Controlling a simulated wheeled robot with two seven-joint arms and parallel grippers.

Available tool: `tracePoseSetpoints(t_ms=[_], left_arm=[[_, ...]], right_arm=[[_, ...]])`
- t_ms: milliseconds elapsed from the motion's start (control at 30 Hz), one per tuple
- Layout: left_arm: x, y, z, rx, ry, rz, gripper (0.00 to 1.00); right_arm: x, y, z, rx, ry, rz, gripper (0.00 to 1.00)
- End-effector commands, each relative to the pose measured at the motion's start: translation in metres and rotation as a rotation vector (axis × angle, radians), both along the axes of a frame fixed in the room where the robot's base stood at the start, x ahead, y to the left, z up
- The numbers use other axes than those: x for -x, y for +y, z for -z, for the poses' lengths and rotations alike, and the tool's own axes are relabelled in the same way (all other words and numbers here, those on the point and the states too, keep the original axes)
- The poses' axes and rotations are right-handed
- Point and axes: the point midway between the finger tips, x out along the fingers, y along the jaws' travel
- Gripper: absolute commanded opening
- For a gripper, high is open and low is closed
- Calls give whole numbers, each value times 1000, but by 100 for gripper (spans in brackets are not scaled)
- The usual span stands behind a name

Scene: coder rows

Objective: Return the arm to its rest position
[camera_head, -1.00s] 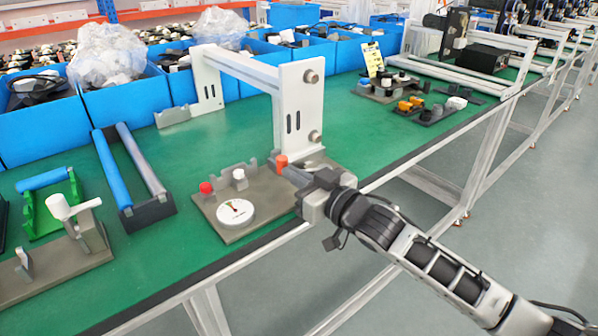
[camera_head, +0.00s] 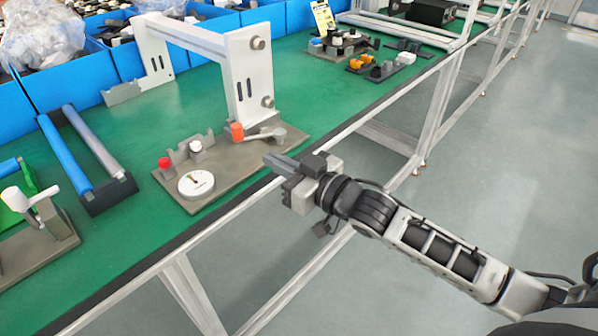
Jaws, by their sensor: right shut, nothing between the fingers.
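My right arm comes in from the lower right. Its gripper (camera_head: 272,161) is shut and empty, with its tips pointing left near the front edge of the green table (camera_head: 310,98). The gripper appears just beside the grey board (camera_head: 226,178), which carries a red knob (camera_head: 164,163), a white knob (camera_head: 195,146), a round white dial (camera_head: 196,183), and an orange-red knob (camera_head: 236,131) beside a grey lever (camera_head: 266,134). I see no contact between the gripper and these parts. My left gripper is not in view.
A white frame (camera_head: 249,75) stands behind the board. Blue bins (camera_head: 68,87) line the back. A rack with blue and grey rollers (camera_head: 65,157) and a fixture with a white handle (camera_head: 36,205) are at left. The floor (camera_head: 485,180) at right is clear.

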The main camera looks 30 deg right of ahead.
Motion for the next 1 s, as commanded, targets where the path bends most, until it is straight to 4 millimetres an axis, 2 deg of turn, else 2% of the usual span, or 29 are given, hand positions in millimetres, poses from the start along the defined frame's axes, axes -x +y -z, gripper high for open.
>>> tracePoseSetpoints(t_ms=[100, 233, 567, 667, 733, 900, 1000], left_arm=[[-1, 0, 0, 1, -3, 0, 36], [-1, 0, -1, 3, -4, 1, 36], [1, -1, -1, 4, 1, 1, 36], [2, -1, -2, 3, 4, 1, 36], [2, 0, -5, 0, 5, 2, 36], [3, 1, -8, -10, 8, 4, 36], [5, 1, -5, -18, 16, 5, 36]], right_arm=[[23, -6, 1, 0, 2, -1, 0], [39, -11, 1, 1, 2, 0, 0], [51, -14, 2, 1, 4, 3, 0], [61, -9, 23, 0, 62, 31, 0], [77, -3, 52, 7, 147, 68, 0], [136, 20, 124, 52, 393, 148, 0], [166, 31, 150, 79, 507, 168, 0]])
